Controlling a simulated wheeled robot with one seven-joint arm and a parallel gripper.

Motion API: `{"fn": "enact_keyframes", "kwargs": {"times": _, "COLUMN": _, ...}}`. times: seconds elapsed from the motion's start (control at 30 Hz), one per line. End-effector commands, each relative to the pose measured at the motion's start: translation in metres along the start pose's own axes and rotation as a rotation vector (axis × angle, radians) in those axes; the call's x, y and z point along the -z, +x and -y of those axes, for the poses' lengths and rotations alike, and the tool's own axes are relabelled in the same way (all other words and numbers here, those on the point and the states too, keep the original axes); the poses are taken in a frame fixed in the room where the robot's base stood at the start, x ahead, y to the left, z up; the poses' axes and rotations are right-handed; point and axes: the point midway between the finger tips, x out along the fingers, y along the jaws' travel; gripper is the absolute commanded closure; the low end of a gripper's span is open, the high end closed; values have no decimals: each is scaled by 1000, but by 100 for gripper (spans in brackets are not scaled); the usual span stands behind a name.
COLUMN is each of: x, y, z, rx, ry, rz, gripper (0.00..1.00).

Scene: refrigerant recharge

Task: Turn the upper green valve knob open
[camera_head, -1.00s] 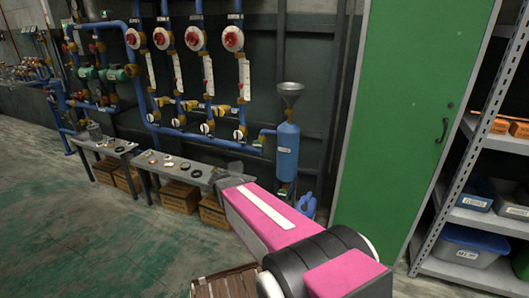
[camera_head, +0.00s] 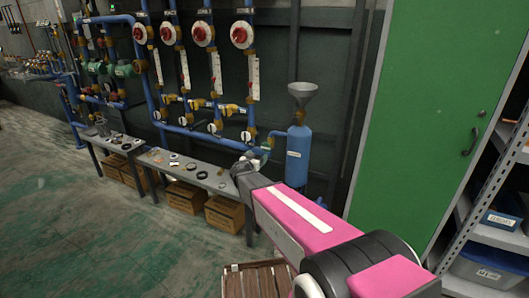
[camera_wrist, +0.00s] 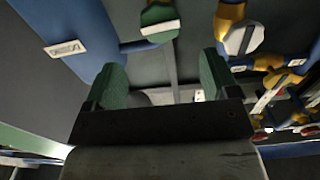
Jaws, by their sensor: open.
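A green valve knob (camera_wrist: 159,20) with a pale label plate shows at the top of the wrist view, beyond my fingertips and apart from them. I cannot tell whether it is the upper one; no second green knob shows there. My gripper (camera_wrist: 163,88) is open and empty, its two green-padded fingers spread. A blue cylinder (camera_wrist: 75,40) with a white label is to the left of the fingers. In the head view the blue cylinder (camera_head: 297,158) with a funnel on top stands just right of my gripper's end.
Blue pipes with red-centred round valves (camera_head: 202,33) run along the wall. A low grey bench (camera_head: 205,178) with small parts stands below, cardboard boxes (camera_head: 225,213) under it. A green cabinet (camera_head: 425,110) and grey shelves (camera_head: 480,190) are at right. Open floor is at left.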

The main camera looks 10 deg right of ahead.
Motion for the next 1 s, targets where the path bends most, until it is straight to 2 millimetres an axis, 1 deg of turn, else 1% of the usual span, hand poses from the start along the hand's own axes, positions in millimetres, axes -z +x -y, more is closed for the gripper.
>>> {"fn": "enact_keyframes", "kwargs": {"times": 0.1, "x": -1, "y": 14, "z": 1, "rx": -2, "ry": 0, "rz": 0, "gripper": 19}}
{"fn": "enact_keyframes", "kwargs": {"times": 0.6, "x": -1, "y": 65, "z": 0, "rx": -2, "ry": -1, "rz": 0, "gripper": 19}}
{"fn": "enact_keyframes", "kwargs": {"times": 0.83, "x": 0, "y": 82, "z": 0, "rx": -2, "ry": -1, "rz": 0, "gripper": 19}}
{"fn": "enact_keyframes", "kwargs": {"times": 0.87, "x": 0, "y": 81, "z": 0, "rx": -2, "ry": -1, "rz": 0, "gripper": 26}}
{"fn": "enact_keyframes", "kwargs": {"times": 0.9, "x": 0, "y": 80, "z": 0, "rx": -2, "ry": -1, "rz": 0, "gripper": 39}}
{"fn": "enact_keyframes", "kwargs": {"times": 1.0, "x": 0, "y": 80, "z": 0, "rx": -1, "ry": -1, "rz": 1, "gripper": 68}}
